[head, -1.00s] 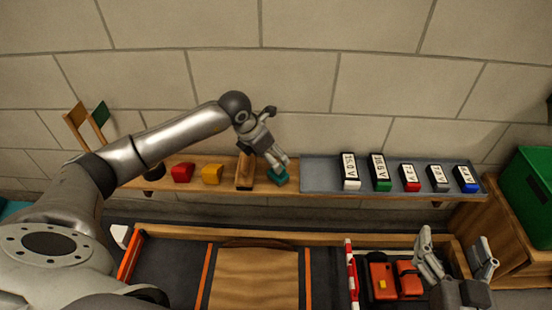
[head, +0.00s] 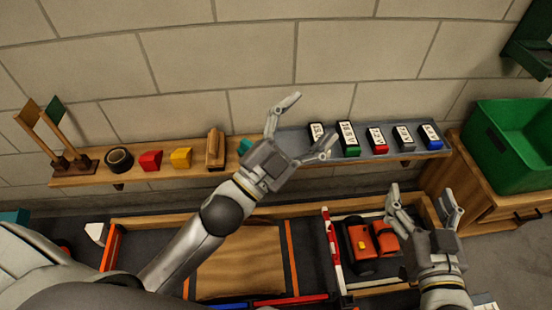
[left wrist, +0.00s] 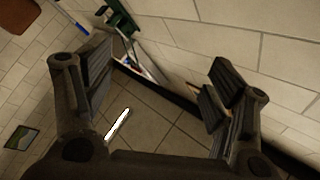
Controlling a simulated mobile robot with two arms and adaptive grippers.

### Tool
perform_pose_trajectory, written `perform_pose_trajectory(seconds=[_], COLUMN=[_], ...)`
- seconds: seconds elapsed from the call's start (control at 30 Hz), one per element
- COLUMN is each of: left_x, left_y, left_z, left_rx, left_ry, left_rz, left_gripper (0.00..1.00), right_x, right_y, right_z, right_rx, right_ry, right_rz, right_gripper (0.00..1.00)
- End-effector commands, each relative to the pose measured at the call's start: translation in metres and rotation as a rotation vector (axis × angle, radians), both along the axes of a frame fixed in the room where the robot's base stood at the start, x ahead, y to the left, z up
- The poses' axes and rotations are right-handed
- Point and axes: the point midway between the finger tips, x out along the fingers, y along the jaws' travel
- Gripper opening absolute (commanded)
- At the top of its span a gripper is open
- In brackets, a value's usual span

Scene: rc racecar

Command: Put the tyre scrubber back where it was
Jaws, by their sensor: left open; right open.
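A small teal block (head: 245,147) stands on the wooden wall shelf, partly hidden by my left gripper. To its left is an upright wooden piece (head: 215,148). I cannot tell for certain which of these is the tyre scrubber. My left gripper (head: 308,125) is open and empty, just right of the teal block and in front of the grey tray's left end. The left wrist view shows its fingers (left wrist: 163,85) spread with nothing between them. My right gripper (head: 423,196) is open and empty above the right end of the bench, beside an orange and black car (head: 362,243).
The shelf (head: 118,176) also holds a black roll (head: 119,159), a red block (head: 150,160) and a yellow block (head: 181,157). Several labelled packs stand on the grey tray (head: 290,146). A green bin (head: 510,150) is at the right.

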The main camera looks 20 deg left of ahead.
Motion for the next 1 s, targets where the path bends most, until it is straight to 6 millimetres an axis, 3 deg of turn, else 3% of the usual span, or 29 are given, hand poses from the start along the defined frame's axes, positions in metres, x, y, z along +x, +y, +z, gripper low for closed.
perform_pose_trajectory(seconds=[0.13, 0.37, 1.0], left_x=[-0.011, -0.035, -0.041], left_y=[0.032, 0.045, 0.045], left_z=[-0.037, -0.079, -0.086], left_rx=[-0.264, -0.481, -0.517], left_ry=[0.301, 0.589, 0.638], left_rz=[0.085, 0.120, 0.121], left_gripper=[0.78, 0.78, 0.78], right_x=[0.000, 0.000, 0.000], right_y=[0.000, 0.000, 0.000], right_z=[0.000, 0.000, 0.000], right_rx=[0.000, 0.001, 0.001], right_ry=[0.000, 0.000, 0.000], right_rz=[0.000, 0.000, 0.001], right_gripper=[0.78, 0.78, 0.78])
